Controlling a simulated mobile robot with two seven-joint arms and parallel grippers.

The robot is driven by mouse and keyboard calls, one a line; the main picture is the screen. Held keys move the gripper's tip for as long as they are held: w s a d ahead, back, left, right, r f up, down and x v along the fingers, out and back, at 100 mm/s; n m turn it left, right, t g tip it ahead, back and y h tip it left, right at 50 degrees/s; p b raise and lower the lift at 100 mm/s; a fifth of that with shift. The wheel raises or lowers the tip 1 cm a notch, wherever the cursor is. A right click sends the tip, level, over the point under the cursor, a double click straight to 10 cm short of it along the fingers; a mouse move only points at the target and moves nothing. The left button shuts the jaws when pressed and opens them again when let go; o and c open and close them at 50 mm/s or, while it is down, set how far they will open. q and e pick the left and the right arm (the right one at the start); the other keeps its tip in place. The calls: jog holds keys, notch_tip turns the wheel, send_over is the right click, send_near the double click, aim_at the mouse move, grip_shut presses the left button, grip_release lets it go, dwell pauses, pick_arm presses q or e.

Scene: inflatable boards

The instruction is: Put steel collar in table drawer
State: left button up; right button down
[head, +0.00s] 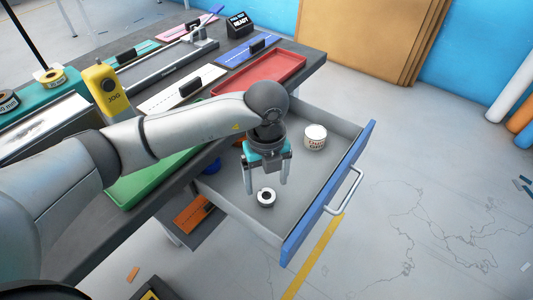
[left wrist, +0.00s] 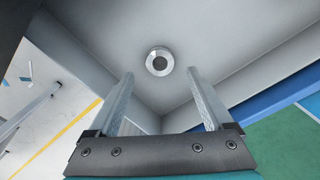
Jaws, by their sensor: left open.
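The steel collar (head: 266,198), a small ring with a dark hole, lies on the floor of the open table drawer (head: 228,192). In the left wrist view the collar (left wrist: 159,61) sits beyond the fingertips, apart from them. My left gripper (head: 266,190) is open and empty, its fingers pointing down into the drawer just above the collar. The drawer has grey walls and a blue front (head: 330,190) with a metal handle (head: 345,192). My right gripper is not in view.
A white round container (head: 315,137) stands in the drawer's far part. A red tray (head: 262,75) and a green tray (head: 125,190) are on the dark table, with a yellow device (head: 107,90) and several coloured boards.

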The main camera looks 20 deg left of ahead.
pick_arm(q)
notch_tip(320, 180, up, 7)
jog(key=p, duration=0.2)
jog(key=shift+r, duration=0.2)
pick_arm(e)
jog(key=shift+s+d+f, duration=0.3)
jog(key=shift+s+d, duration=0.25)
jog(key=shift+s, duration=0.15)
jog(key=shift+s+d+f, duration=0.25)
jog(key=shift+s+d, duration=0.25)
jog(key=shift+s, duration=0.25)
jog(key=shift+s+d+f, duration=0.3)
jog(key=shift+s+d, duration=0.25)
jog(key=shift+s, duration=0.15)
